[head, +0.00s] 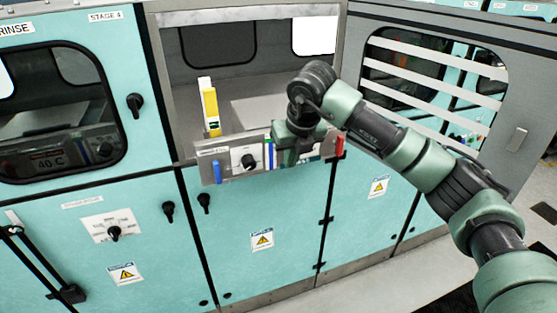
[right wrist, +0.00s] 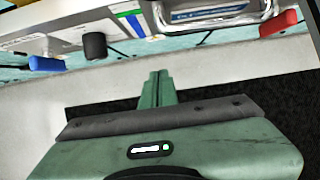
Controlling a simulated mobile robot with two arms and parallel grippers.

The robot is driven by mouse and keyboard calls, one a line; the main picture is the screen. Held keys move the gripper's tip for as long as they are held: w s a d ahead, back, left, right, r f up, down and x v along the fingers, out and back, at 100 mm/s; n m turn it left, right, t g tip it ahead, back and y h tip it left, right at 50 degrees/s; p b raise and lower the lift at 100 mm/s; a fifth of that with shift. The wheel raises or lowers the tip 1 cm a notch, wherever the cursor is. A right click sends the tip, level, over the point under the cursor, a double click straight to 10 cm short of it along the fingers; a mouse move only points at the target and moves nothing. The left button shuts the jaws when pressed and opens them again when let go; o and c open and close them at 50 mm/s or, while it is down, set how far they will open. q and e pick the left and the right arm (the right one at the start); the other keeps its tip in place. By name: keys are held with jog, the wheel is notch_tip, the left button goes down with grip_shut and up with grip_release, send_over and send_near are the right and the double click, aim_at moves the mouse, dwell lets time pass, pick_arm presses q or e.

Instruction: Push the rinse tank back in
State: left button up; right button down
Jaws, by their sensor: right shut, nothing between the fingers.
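A grey front panel (head: 225,162), which I take to be the rinse tank's front, stands at the lower edge of an open bay in the teal machine. It carries a black knob (head: 248,161), a blue handle (head: 217,172) at left and a red handle (head: 340,146) at right. In the right wrist view the panel (right wrist: 60,38) runs along the top. My right gripper (right wrist: 157,74) is shut and empty, its fingertips pointing toward the panel. I cannot tell whether they touch it. In the head view my right wrist hides part of the panel. My left gripper is out of view.
A yellow and white upright piece (head: 209,107) stands inside the bay, left of my arm. A slatted vent door (head: 517,140) is at right. Closed lower cabinets (head: 262,215) have small black knobs. Open floor (head: 440,270) lies at the lower right.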

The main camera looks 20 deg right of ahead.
aim_at(279, 163)
jog(key=w+f+p, duration=0.2)
jog(key=w+f, duration=0.1)
jog(key=w+f+p, duration=0.2)
jog(key=shift+w+a+f, duration=0.15)
jog(key=shift+a+f, duration=0.1)
jog(key=shift+a, duration=0.15)
jog(key=shift+w+f, duration=0.15)
jog(key=shift+w, duration=0.4)
